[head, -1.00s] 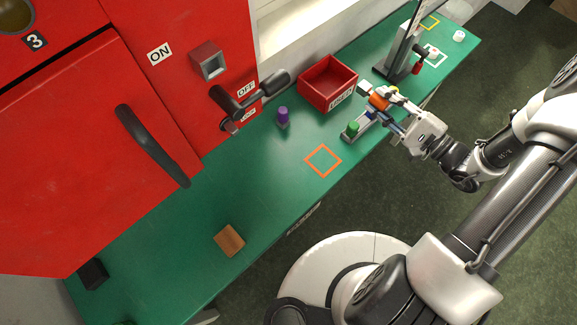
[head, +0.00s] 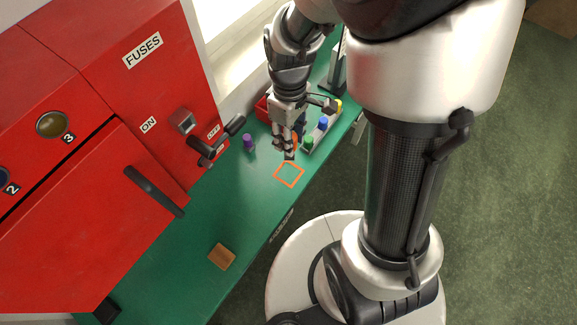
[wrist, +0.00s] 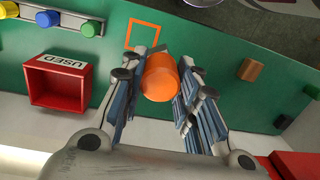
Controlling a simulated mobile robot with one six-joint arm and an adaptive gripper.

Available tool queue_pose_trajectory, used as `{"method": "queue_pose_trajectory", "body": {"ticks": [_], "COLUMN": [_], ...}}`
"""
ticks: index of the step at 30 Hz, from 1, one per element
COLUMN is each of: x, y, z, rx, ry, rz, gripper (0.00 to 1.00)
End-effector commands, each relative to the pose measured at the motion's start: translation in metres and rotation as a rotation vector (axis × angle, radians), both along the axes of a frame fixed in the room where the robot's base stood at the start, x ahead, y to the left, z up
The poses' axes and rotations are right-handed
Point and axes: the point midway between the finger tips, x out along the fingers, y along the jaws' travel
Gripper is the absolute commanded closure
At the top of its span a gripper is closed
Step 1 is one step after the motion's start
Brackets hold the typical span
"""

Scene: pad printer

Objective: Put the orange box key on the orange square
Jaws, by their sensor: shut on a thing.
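The orange box key (wrist: 160,78) is a short orange cylinder between my gripper's fingers in the wrist view. My gripper (head: 289,153) is shut on it; in the head view the fingers mostly hide the key. The gripper points down over the green bench, just behind the orange square (head: 297,180). The square is a thin orange outline on the bench and looks empty. It also shows in the wrist view (wrist: 145,23), just beyond the key. The key appears above the bench; its exact height is hard to tell.
A rack (head: 316,135) with green, blue and yellow keys stands right of the gripper. A red box marked USED (wrist: 70,82) is close by. A purple key (head: 249,142) stands to the left. A brown block (head: 222,256) lies nearer; bench around the square is clear.

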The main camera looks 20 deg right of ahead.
Motion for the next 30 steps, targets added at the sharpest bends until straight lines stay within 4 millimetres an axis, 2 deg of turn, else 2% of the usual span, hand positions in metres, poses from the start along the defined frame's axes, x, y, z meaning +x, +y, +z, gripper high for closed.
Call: {"method": "queue_pose_trajectory", "body": {"ticks": [1,3,7,21,24,30], "x": [0.009,0.017,0.024,0.023,0.023,0.024], "y": [-0.003,-0.006,-0.007,-0.007,-0.007,-0.007], "z": [0.015,0.023,0.018,-0.103,-0.12,-0.133], "rx": [-0.013,-0.023,-0.029,-0.027,-0.027,-0.027], "ry": [-0.037,-0.069,-0.089,-0.085,-0.086,-0.089], "rz": [0.055,0.111,0.155,0.155,0.154,0.154], "gripper": [1.0,1.0,1.0,1.0,1.0,1.0]}}
